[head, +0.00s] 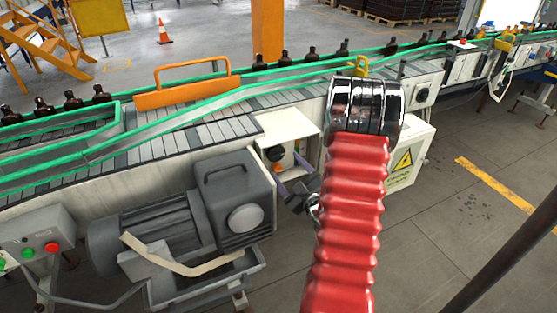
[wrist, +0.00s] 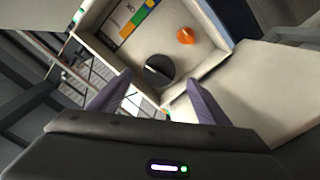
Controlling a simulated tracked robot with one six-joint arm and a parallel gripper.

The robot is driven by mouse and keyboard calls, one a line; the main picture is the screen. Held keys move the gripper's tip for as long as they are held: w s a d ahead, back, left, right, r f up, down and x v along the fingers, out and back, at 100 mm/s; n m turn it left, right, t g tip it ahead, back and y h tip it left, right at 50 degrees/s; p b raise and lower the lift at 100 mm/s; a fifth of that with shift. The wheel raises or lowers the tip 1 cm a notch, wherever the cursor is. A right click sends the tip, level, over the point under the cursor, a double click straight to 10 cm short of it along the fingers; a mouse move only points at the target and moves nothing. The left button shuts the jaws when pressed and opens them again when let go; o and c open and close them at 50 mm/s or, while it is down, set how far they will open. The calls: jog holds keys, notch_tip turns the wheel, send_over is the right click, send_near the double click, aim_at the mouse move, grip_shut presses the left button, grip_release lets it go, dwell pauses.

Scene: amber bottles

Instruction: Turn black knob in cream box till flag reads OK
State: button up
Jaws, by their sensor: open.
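The cream box (head: 296,124) is fixed to the side of the conveyor, with its open front showing a recess. The round black knob (head: 275,153) sits inside; in the wrist view the knob (wrist: 159,70) has a pale line across its face. A coloured strip (wrist: 138,21) and an orange round part (wrist: 186,36) are on the same panel. My gripper (head: 289,174) is open in front of the box. In the wrist view its purple fingers (wrist: 159,78) are on either side of the knob, with no visible contact.
A grey motor (head: 180,215) stands left of the box. A white cabinet with a yellow warning sign (head: 402,160) is on the right. My red sleeved arm hides part of the conveyor. Amber bottles (head: 73,100) stand along the green-railed conveyor (head: 185,145).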

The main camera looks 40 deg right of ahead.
aim_at(278, 156)
jog(key=x, duration=0.6)
jog(key=shift+c, duration=0.4)
jog(key=c, duration=0.9)
jog(key=shift+a+f, duration=0.1)
jog(key=shift+a, duration=0.1)
jog(key=shift+c, duration=0.4)
jog(key=shift+d, duration=0.1)
